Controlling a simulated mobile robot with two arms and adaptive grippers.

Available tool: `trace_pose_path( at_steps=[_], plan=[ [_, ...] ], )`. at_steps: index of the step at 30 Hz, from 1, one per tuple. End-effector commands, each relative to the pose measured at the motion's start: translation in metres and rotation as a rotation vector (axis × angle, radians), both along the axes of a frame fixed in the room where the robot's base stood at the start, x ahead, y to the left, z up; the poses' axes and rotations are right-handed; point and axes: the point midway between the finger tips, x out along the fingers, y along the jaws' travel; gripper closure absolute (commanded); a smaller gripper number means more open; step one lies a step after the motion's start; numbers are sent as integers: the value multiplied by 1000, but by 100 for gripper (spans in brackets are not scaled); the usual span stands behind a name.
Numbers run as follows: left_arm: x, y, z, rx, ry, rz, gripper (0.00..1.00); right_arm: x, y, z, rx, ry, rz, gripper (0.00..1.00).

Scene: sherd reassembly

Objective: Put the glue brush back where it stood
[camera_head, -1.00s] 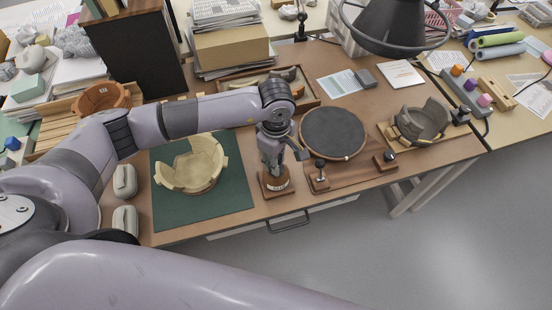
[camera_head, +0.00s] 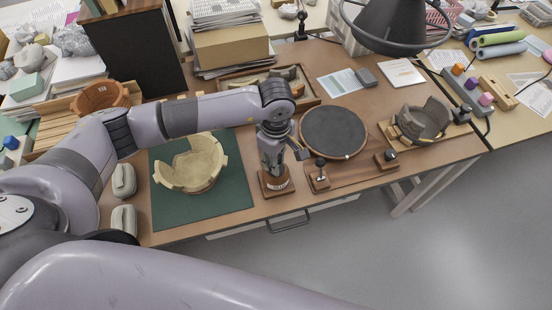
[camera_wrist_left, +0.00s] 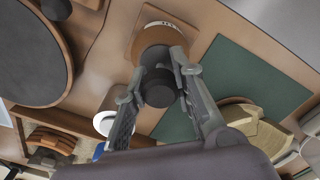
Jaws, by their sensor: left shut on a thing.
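My left gripper (camera_head: 272,150) is low over a small wooden stand (camera_head: 276,185) with a pale label, near the table's front edge. In the left wrist view, the gripper's fingers (camera_wrist_left: 160,82) are closed around a dark round-ended piece (camera_wrist_left: 158,88), which I take to be the glue brush's handle. It is in line with the brown round top of the stand (camera_wrist_left: 158,38). The brush's lower end is hidden, so I cannot tell whether it is seated in the stand. My right gripper is not in view.
A cream broken vessel (camera_head: 200,165) is on a green mat (camera_head: 220,200) left of the stand. To the right are a dark turntable (camera_head: 333,132) and a small black-knobbed stand (camera_head: 320,180). A white round thing (camera_wrist_left: 106,122) is close behind the gripper.

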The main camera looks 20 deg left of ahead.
Motion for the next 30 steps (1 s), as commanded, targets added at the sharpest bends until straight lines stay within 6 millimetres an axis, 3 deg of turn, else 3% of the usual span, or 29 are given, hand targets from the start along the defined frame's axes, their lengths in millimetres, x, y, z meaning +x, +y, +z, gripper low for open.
trace_pose_path(
  at_steps=[5, 6, 16, 25, 30],
  plan=[
    [0, 0, 0, 0, 0, 0, 92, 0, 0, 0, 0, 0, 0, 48],
    [0, 0, 0, 0, 0, 0, 75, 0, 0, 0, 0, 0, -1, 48],
    [0, 0, 0, 0, 0, 0, 53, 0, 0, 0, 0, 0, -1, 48],
    [0, 0, 1, 0, 0, 0, 53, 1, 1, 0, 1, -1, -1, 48],
    [2, 0, 17, 0, -4, 1, 53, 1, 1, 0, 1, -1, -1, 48]
  ],
)
